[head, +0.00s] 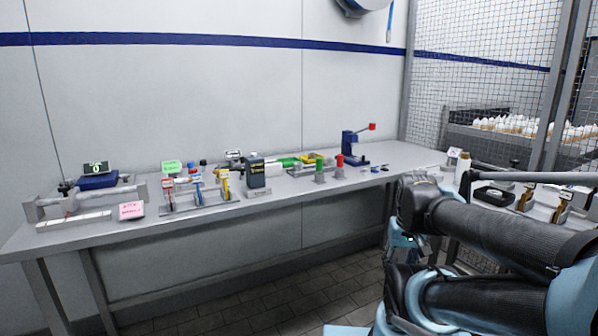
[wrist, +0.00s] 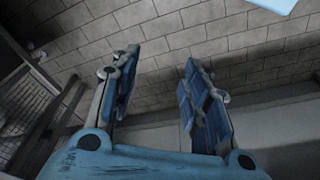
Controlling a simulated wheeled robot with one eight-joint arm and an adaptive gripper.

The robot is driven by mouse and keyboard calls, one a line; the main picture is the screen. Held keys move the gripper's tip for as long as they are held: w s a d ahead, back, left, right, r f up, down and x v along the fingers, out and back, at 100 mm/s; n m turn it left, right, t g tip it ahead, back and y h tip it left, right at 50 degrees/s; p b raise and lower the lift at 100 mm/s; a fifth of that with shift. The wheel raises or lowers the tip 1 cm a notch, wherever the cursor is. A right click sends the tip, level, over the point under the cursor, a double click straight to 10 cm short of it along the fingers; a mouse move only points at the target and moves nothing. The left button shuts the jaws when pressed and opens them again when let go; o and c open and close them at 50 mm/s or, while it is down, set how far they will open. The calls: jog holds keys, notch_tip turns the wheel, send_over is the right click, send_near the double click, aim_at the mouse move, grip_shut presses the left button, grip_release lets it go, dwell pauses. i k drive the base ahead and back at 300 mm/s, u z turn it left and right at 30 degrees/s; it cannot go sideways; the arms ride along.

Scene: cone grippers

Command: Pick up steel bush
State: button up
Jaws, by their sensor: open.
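I cannot pick out the steel bush for certain. Small dark and metallic pieces (head: 376,169) lie on the right part of the long grey workbench (head: 290,190) in the head view, too small to identify. My gripper (wrist: 158,68) is open and empty in the wrist view, its two blue-padded fingers wide apart over a tiled floor. No bench object lies between the fingers. In the head view my folded arm fills the lower right, in front of the bench's right end, and mostly hides the gripper.
A side table (head: 537,212) and mesh fence (head: 480,80) stand right. Floor before the bench is clear.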

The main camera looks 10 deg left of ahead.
aim_at(298, 166)
jog(key=k, duration=1.1)
jog(key=u, duration=0.45)
jog(key=i, duration=1.75)
jog(key=z, duration=0.45)
